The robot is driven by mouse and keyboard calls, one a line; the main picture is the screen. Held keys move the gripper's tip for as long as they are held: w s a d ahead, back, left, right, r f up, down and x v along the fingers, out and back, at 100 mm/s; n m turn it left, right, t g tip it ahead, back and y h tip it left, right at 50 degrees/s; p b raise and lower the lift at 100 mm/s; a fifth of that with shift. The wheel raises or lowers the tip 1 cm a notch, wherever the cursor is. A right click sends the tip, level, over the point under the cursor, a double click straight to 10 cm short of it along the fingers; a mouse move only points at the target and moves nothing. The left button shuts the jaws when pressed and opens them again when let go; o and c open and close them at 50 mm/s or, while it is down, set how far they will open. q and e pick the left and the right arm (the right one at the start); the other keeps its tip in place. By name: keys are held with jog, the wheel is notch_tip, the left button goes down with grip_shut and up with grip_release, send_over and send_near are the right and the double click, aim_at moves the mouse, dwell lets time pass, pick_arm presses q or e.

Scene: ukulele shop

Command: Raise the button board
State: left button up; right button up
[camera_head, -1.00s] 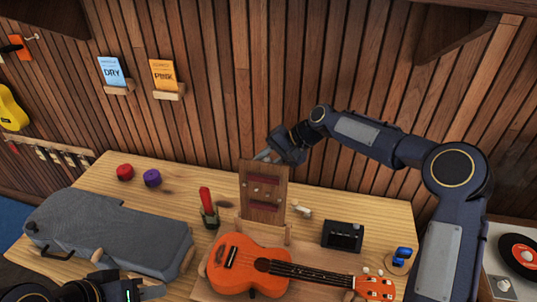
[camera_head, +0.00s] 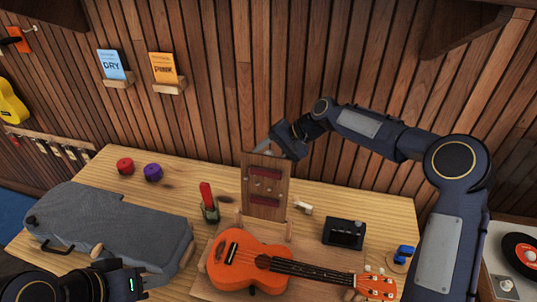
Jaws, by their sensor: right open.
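The button board (camera_head: 265,187) is a brown wooden panel with dark red strips and small light buttons. It stands roughly upright at the back of the wooden stand, behind the orange ukulele (camera_head: 262,266). My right gripper (camera_head: 264,147) is at the board's top edge, reaching in from the right, with its jaws open. Whether a finger touches the board I cannot tell. My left gripper (camera_head: 135,287) is low at the left, in front of the grey case, away from the board. Its fingertips are not clear.
A grey case (camera_head: 105,228) fills the table's left side. A black box (camera_head: 344,233) and a blue clip (camera_head: 404,253) are at the right.

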jog(key=b+v, duration=0.2)
jog(key=v, duration=0.5)
jog(key=shift+d+r, duration=0.3)
jog(key=shift+r, duration=0.05)
